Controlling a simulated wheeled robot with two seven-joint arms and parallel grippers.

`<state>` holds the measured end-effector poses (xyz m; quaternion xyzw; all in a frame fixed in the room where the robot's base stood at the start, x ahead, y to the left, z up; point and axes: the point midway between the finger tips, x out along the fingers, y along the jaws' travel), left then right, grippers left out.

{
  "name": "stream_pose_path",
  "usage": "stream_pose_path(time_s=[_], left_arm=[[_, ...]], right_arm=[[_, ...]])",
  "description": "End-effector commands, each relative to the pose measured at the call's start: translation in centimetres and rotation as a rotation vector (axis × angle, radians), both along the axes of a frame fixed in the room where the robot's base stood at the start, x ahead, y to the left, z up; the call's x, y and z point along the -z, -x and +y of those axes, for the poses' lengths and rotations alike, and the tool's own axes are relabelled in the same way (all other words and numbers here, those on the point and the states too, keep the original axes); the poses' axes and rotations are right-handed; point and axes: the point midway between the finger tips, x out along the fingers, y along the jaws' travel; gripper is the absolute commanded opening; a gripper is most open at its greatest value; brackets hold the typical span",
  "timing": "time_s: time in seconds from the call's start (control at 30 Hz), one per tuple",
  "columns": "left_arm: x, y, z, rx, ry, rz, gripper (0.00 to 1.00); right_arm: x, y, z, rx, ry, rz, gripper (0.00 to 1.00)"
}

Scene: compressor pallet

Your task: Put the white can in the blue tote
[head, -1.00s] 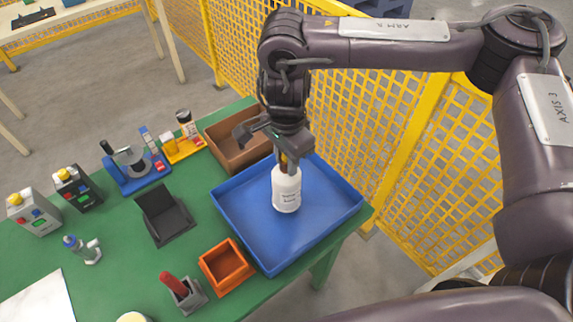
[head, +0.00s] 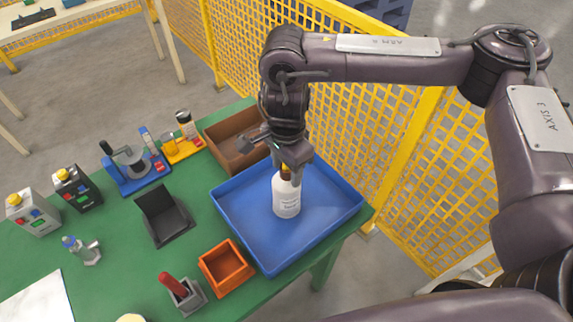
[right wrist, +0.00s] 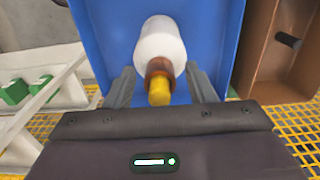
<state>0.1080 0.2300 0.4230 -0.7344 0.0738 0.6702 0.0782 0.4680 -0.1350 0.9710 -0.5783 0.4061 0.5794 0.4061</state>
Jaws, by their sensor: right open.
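The white can (head: 286,199) is a white bottle-like container with a printed label, a brown neck and a yellow top. It stands upright inside the blue tote (head: 331,222), near its middle. In the right wrist view the can (right wrist: 161,42) shows against the blue tote floor (right wrist: 208,30). My right gripper (head: 284,172) is above the can at its neck. Its fingers (right wrist: 158,88) are open on both sides of the brown neck and yellow top, with gaps visible. My left gripper is not in view.
A brown bin (head: 233,150) stands behind the tote, and an orange box (head: 226,268) sits at its front left. A black stand (head: 163,216) and several other items are on the green table (head: 122,237). Yellow mesh fencing (head: 400,150) stands close behind the tote.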

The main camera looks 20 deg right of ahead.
Motion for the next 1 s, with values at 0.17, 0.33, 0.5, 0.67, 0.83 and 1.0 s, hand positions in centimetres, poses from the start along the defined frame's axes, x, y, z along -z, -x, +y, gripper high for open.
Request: stream_pose_path(time_s=[0.17,0.33,0.5,0.67,0.83,1.0], left_arm=[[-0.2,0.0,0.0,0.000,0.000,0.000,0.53],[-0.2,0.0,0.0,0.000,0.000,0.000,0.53],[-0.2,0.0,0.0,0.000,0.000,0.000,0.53],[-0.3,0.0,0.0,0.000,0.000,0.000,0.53],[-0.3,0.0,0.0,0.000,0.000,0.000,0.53],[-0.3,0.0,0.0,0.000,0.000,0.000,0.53]], right_arm=[[-0.9,-0.1,0.0,-0.001,0.000,-0.003,0.50],[-3.6,-0.2,0.0,-0.002,0.001,-0.008,0.50],[-7.2,-0.2,0.0,-0.001,0.000,-0.008,0.50],[-10.0,-0.1,0.0,0.000,0.001,-0.006,0.50],[-11.8,-0.1,0.0,-0.001,0.001,-0.004,0.50],[-12.3,0.0,0.0,0.000,0.000,0.000,0.50]])
